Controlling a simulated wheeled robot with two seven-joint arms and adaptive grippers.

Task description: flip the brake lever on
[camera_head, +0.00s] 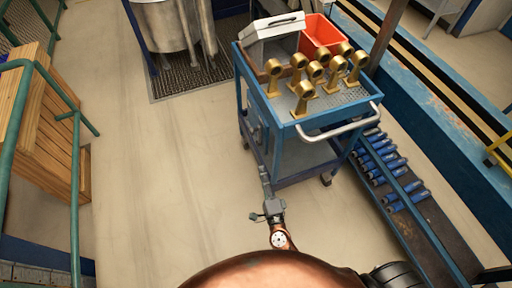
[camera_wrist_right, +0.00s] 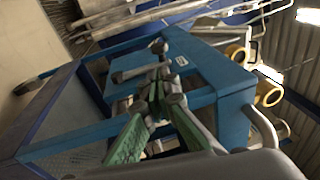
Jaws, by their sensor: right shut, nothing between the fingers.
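A blue trolley (camera_head: 283,150) stands right of the middle in the head view. It fills much of the wrist view too, where its blue frame (camera_wrist_right: 75,138) is tilted. A grey lever with a rounded knob (camera_wrist_right: 158,46), seemingly the brake lever, is on a blue panel in the wrist view. In the head view it is too small to make out clearly. My right gripper (camera_head: 265,174) is beside the trolley's lower left side. Its green-padded fingers meet in the wrist view (camera_wrist_right: 160,80), shut and empty, just in front of the lever; I cannot tell if they touch. My left gripper is not in view.
Several brass parts (camera_head: 305,92), a red bin (camera_head: 320,34) and a grey box (camera_head: 272,40) are on the trolley. A rack of blue cylinders (camera_head: 392,170) is to the right. Wooden crates (camera_head: 50,150) and green rails are left. The floor (camera_head: 150,170) between is clear.

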